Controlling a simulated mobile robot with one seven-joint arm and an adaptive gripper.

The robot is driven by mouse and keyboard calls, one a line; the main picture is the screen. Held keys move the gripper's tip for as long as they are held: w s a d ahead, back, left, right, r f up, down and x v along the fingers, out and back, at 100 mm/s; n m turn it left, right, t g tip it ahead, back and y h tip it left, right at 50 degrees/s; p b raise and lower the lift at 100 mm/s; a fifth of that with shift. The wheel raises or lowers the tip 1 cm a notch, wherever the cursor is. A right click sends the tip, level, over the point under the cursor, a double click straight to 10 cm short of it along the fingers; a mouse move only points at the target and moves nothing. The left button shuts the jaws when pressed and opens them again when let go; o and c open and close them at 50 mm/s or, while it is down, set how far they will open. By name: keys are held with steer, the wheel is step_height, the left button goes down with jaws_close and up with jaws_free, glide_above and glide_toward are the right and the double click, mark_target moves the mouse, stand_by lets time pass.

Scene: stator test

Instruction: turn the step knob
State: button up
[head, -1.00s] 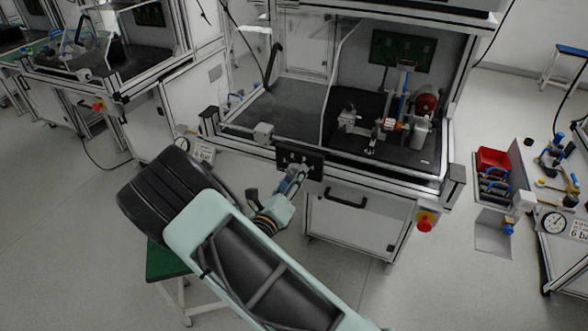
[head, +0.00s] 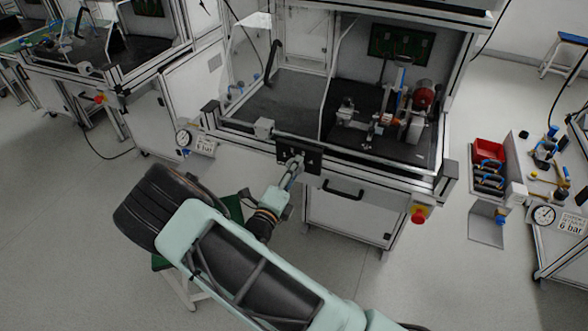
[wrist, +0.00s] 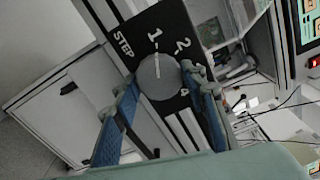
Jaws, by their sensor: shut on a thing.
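The step knob (wrist: 158,82) is a round grey disc with a white line, on a black panel marked STEP, 1, 2 and 4. Its line points toward the 1. In the wrist view my gripper (wrist: 158,76) has its two blue fingers on either side of the knob, shut on it. The right finger covers part of the panel between the 2 and the 4. In the head view my gripper (head: 294,170) is at the black panel (head: 312,156) on the bench's front edge; the knob itself is hidden or too small there.
A handle (head: 343,193) and a red emergency button (head: 418,216) are on the bench front. The test rig (head: 403,120) stands inside the bench. A green-topped stool (head: 235,208) is partly behind my arm. A red bin (head: 488,151) is at right.

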stand_by(0.3)
steer(key=o, duration=1.2)
steer(key=shift+c, duration=0.2)
steer(key=shift+s, duration=0.1)
steer(key=v, duration=1.2)
steer(key=shift+r, duration=0.1)
